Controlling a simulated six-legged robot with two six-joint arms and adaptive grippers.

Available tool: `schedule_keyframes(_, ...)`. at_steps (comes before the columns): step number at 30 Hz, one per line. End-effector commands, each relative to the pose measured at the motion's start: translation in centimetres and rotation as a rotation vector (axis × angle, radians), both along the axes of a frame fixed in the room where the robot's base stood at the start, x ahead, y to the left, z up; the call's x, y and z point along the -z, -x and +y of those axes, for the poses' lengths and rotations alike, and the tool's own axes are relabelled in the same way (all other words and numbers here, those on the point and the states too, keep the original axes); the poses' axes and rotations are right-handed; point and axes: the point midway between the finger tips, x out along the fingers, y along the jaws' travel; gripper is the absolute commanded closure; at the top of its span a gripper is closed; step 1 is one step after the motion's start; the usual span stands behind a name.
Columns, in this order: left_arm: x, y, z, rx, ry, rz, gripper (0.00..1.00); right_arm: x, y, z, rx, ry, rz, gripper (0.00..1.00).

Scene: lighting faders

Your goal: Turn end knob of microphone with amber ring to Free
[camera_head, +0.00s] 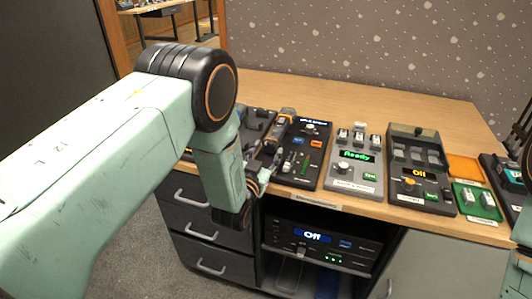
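A slim grey, microphone-like object (284,122) with an amber-orange patch lies at a slant near the back left of the desk, beside a black console. It is small here, and I cannot make out an end knob or a Free marking. My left arm comes in from the left and bends down over the desk's front edge. My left gripper (267,168) is just in front of the object's near end; whether it touches it or is open I cannot tell. At the right edge, dark parts of my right gripper (519,142) are cut off by the frame.
Behind my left gripper are a dark tray (257,121) and a black fader console (303,150). A rack unit reading "Off" (318,240) sits below. The desk's back (330,98) is clear.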

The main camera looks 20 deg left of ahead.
Motion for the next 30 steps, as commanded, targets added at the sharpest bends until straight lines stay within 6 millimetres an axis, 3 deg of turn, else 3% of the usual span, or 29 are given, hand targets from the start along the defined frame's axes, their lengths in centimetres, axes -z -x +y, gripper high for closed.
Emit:
schedule_keyframes(15, 0.05, 0.05, 0.0, 0.0, 0.0, 0.001, 0.98, 0.0, -0.01, 0.0, 0.0, 0.0, 0.0, 0.6)
schedule_keyframes(23, 0.04, 0.06, 0.02, 0.0, 0.031, 0.003, 0.99, -0.14, -0.01, 0.0, 0.0, 0.0, 0.0, 0.6)
schedule_keyframes(30, 0.02, 0.07, 0.04, -0.001, 0.165, 0.009, 0.99, -0.6, -0.01, 0.01, 0.0, 0.0, 0.0, 0.6)
